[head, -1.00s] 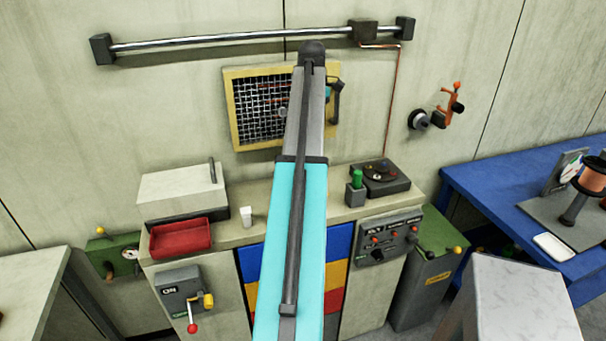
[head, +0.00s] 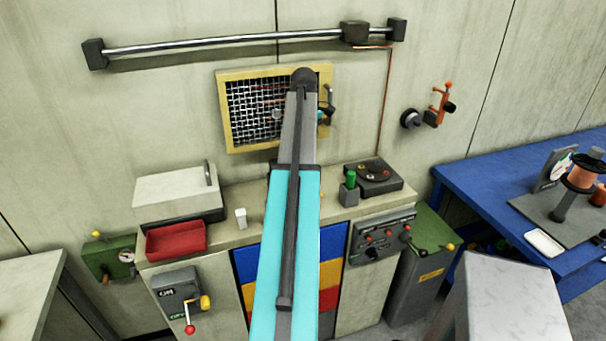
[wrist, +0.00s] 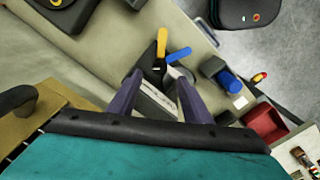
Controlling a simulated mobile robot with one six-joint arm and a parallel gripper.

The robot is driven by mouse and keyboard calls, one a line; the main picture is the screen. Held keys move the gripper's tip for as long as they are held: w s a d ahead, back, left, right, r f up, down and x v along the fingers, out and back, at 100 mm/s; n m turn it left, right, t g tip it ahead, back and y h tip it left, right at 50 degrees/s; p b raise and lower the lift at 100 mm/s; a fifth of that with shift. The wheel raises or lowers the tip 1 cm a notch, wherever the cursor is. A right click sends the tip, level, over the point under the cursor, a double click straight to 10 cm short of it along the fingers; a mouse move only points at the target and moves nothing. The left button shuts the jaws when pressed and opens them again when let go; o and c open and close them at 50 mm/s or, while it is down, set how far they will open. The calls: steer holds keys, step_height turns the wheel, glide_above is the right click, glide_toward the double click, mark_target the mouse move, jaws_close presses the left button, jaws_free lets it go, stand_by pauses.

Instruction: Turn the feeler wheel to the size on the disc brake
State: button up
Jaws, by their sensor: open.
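My gripper (wrist: 159,78) is open in the wrist view, its two purple fingers spread and nothing between them. Ahead of the fingertips are a yellow handle (wrist: 161,42) and a blue handle (wrist: 178,55) by the counter edge. In the head view my arm hides the fingers. I cannot say for sure which thing is the feeler wheel or the disc brake. A dark box with a round, marked disc (head: 374,172) sits on the counter. A dark round part (head: 411,119) and an orange clamp-like piece (head: 440,104) are on the wall.
A framed wire mesh (head: 255,115) is on the wall behind my arm, below a metal rail (head: 230,40). The counter holds a red tray (head: 176,239), a white cup (head: 240,218) and a green cylinder (head: 350,180). A blue table (head: 470,190) stands at right.

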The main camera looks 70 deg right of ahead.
steer(key=shift+f+p, duration=0.95)
steer(key=shift+f, duration=2.75)
jaws_close()
